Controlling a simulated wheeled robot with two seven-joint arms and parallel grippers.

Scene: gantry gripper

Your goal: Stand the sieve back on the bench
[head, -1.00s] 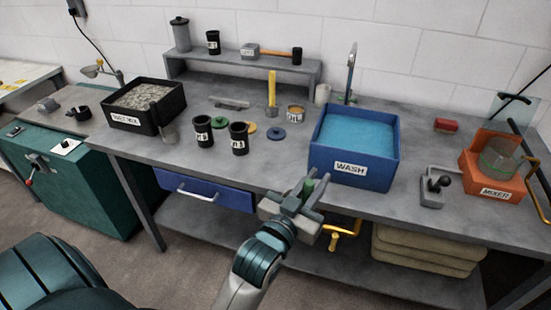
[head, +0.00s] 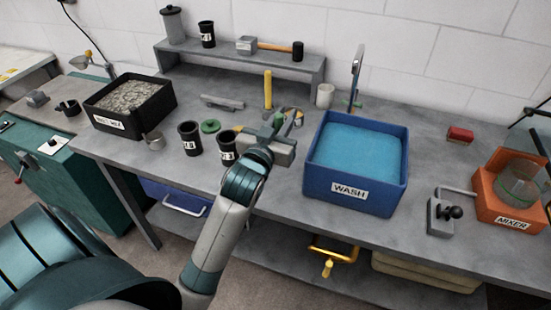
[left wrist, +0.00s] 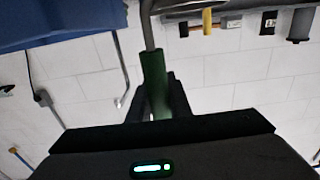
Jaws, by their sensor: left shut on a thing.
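My left gripper (head: 280,122) is shut on a green handle (left wrist: 152,75), which I take to be the sieve's. A grey metal rod (left wrist: 148,30) runs on from the handle to the top edge of the left wrist view. The rest of the held thing is out of that view and hidden behind the gripper in the head view. The gripper is over the bench (head: 250,192), just left of the blue WASH tub (head: 355,200). My right gripper is not in view.
Two black cups (head: 189,140) and a green disc (head: 210,126) stand left of the gripper. A yellow upright piece (head: 268,90) and a white cup (head: 325,95) are behind it. The black WET MIX tray (head: 100,120) is at left, the orange MIXER (head: 500,210) at right.

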